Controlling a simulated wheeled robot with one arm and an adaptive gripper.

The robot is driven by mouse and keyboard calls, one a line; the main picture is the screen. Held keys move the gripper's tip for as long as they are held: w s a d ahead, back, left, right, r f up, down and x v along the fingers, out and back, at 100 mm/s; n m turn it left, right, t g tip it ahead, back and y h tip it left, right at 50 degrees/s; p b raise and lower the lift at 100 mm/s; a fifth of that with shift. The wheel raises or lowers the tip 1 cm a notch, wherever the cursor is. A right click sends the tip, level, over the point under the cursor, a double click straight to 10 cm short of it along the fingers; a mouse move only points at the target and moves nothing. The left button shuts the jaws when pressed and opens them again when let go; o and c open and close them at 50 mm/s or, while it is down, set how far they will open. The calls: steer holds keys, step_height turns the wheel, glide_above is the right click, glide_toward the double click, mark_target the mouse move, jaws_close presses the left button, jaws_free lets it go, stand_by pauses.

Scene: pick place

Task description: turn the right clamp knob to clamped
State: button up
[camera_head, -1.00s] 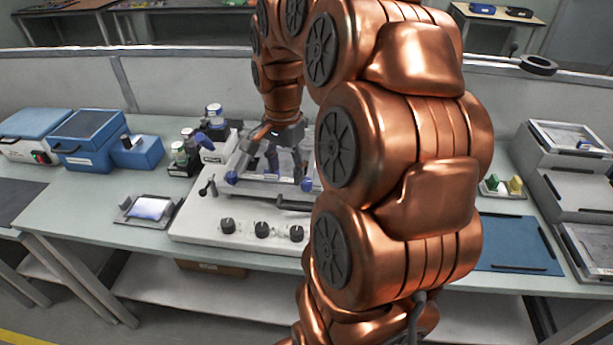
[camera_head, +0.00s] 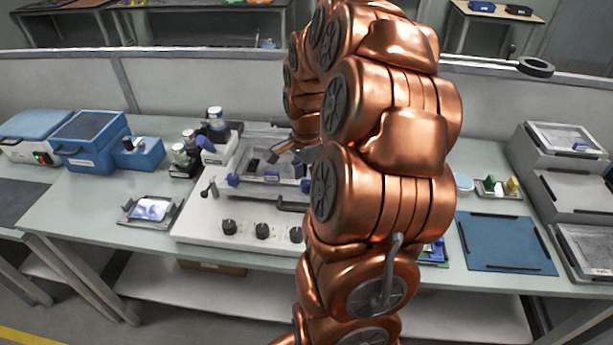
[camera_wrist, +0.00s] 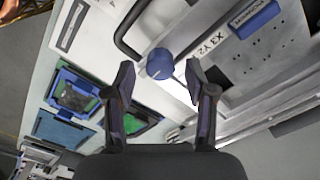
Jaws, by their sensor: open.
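A round blue knob (camera_wrist: 160,63) shows in the wrist view, on the pale base plate beside a dark bar handle (camera_wrist: 130,30). I take it for the right clamp knob. My gripper (camera_wrist: 159,78) is open, its two dark fingertips on either side of the knob in the picture, with nothing held. I cannot tell how far the fingertips are above it. In the head view the fixture (camera_head: 265,190) stands on the white base plate (camera_head: 205,228), with a blue part (camera_head: 232,180) at its left and another (camera_head: 305,186) at its right. My arm hides most of the gripper there.
Three dark knobs (camera_head: 262,231) line the base plate's front. A small tray (camera_head: 150,209) lies near the front. A blue mat (camera_head: 507,244) and stacked grey trays (camera_head: 570,185) are at the right.

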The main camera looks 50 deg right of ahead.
steer(key=shift+f, duration=0.3)
jaws_close()
stand_by(0.4)
